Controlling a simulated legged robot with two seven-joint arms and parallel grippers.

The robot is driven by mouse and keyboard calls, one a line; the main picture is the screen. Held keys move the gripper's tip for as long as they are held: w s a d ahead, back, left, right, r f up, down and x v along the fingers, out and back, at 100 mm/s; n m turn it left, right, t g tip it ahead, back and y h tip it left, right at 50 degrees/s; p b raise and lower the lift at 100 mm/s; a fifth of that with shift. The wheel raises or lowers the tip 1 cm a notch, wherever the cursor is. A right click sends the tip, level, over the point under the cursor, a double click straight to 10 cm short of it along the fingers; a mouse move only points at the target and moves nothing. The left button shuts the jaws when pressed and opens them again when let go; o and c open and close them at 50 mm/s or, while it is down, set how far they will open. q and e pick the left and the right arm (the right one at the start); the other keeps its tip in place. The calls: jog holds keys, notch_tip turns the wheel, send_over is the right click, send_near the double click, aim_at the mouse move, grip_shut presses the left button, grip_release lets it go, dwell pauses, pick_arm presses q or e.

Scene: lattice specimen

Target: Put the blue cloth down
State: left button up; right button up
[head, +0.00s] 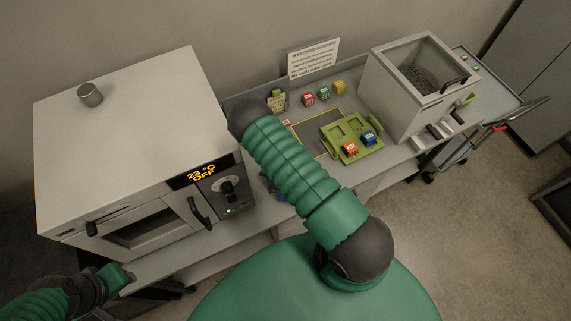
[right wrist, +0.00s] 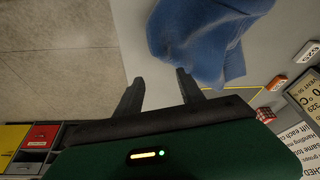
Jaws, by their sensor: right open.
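The blue cloth (right wrist: 205,42) lies crumpled on the pale bench top in the right wrist view. A small blue patch (head: 284,197), probably the cloth, shows beside my right arm in the head view; the rest is hidden. My right gripper (right wrist: 158,80) is open, its two dark fingers apart with nothing seen between them. The cloth is just beyond the fingertips, mostly past the right-hand finger; I cannot tell if they touch. In the head view my right arm hides its gripper. My left gripper (head: 120,279) is at lower left, in front of the oven, its jaws unclear.
The oven (head: 120,140) stands on the left of the bench, with a small metal cup (head: 90,94) on top. A green fixture (head: 352,150) holds an orange and a blue block. Several coloured blocks, a sign (head: 313,62) and an open-topped grey box (head: 387,85) are behind and right.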

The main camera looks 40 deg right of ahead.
jog(key=r, duration=0.1)
jog(key=s+r, duration=0.1)
jog(key=r, duration=0.1)
jog(key=s+r, duration=0.1)
jog(key=r, duration=0.1)
jog(key=shift+a, duration=0.3)
jog(key=shift+c, duration=0.8)
jog(key=w+f, duration=0.1)
jog(key=f, duration=0.1)
jog(key=w+f, duration=0.1)
jog(key=f, duration=0.1)
jog(key=a+f, duration=0.1)
jog(key=f, duration=0.1)
jog(key=shift+w, duration=0.4)
grip_shut()
jog(key=shift+f, duration=0.4)
pick_arm(q)
jog(key=shift+v, duration=0.9)
jog(key=shift+w, duration=0.15)
